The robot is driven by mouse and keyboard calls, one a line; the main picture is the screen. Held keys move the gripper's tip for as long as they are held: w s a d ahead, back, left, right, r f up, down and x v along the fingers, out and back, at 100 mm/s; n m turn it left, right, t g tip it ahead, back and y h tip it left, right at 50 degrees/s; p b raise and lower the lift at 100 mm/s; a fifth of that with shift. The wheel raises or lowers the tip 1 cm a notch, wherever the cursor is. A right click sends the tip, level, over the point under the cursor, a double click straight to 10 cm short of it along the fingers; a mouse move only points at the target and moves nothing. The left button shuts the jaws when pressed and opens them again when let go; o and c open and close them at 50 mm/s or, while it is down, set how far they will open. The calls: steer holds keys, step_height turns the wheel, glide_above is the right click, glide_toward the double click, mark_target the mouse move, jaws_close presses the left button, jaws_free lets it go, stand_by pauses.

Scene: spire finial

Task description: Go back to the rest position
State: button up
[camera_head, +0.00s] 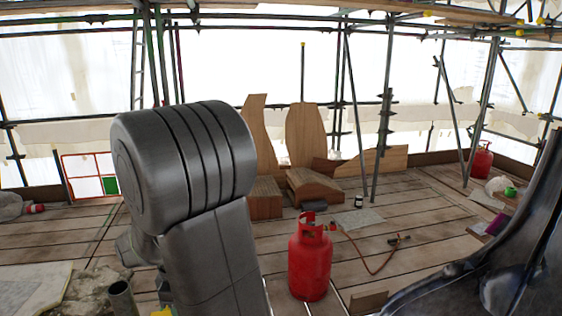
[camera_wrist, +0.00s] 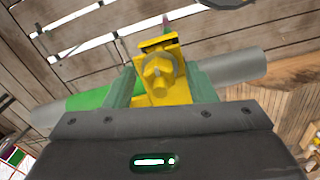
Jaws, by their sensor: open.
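My gripper (camera_wrist: 160,72) shows in the wrist view, with its two grey-green fingers apart. A yellow block-like fitting with a bolt or nut (camera_wrist: 160,88) lies between the fingers in the picture. Whether the fingers touch it I cannot tell. A grey tube (camera_wrist: 232,66) runs behind the fitting and sticks out to the right, with a green stretch (camera_wrist: 90,100) on the left. In the head view my arm fills the middle left and my gripper is not seen. A small yellow patch (camera_head: 162,312) shows at the bottom edge there.
A red gas cylinder (camera_head: 310,265) stands on the plank floor just right of my arm, with a hose (camera_head: 370,262) beside it. Wooden panels (camera_head: 305,135) stand behind. Scaffold poles (camera_head: 385,100) rise around.

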steer(key=m, duration=0.5)
steer(key=shift+p, duration=0.3)
steer(key=m, duration=0.6)
steer(key=shift+p, duration=0.4)
steer(key=shift+r, duration=0.55)
